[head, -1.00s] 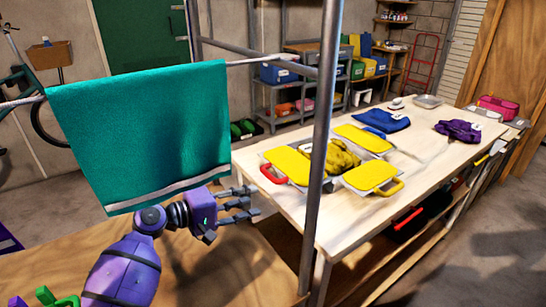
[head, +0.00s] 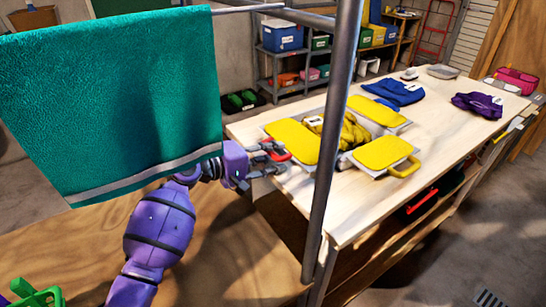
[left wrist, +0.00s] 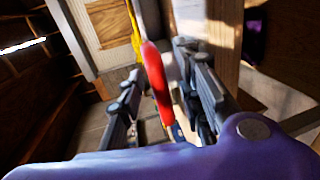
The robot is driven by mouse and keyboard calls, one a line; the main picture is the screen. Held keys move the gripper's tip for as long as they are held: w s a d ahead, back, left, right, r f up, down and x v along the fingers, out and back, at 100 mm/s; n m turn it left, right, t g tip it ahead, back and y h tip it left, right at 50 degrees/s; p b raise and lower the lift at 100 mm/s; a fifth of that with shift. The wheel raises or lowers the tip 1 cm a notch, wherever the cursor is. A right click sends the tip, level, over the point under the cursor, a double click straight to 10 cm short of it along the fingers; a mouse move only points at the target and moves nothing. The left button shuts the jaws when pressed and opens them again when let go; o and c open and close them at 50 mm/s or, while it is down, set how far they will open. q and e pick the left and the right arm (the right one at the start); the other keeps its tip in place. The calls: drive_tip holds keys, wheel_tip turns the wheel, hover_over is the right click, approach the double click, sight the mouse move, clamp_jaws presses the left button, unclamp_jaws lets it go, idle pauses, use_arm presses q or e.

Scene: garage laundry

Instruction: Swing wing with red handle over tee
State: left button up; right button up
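The yellow wing (head: 290,139) with a red handle (head: 280,155) lies flat, opened outward, on the left side of the folding board. The yellow tee (head: 354,133) lies bunched in the middle of the board, partly hidden by the upright pole. My left gripper (head: 270,160) is at the red handle. In the left wrist view the red handle (left wrist: 157,80) runs between the two fingers (left wrist: 155,100), which stand apart with gaps beside it. My right gripper is in neither current view.
Two more yellow wings lie open, one behind (head: 372,110) and one in front with a yellow handle (head: 385,153). A grey pole (head: 335,125) stands before the table (head: 345,205). A teal towel (head: 110,100) hangs above my left arm. Blue (head: 395,92) and purple (head: 477,105) clothes lie farther back.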

use_arm(q)
drive_tip(key=shift+w, duration=0.1)
drive_tip(key=shift+c, duration=0.2)
clamp_jaws()
use_arm(e)
drive_tip(key=shift+w, duration=0.1)
